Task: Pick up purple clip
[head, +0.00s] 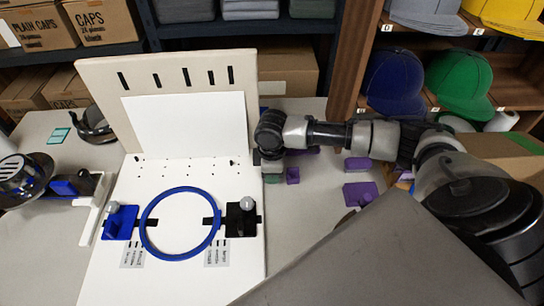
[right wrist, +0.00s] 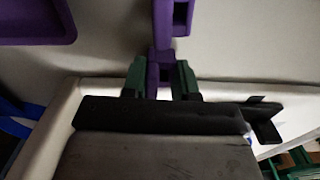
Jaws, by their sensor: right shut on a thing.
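In the right wrist view, a small purple clip (right wrist: 160,72) sits between the two green fingertips of my right gripper (right wrist: 160,82), which is shut on it. In the head view, my right gripper (head: 272,178) points down at the right edge of the white board, and the clip in it is mostly hidden. Another purple piece (head: 292,175) lies just right of the gripper; in the wrist view it (right wrist: 178,18) appears close beyond the held clip. I cannot tell whether the two touch. My left gripper is not in view.
The white board (head: 180,270) carries a blue ring (head: 147,240), a blue block (head: 120,222) and a black block (head: 241,222). More purple pieces (head: 360,193) lie on the table to the right. A beige upright panel (head: 165,75) stands behind. Caps fill shelves at the back right.

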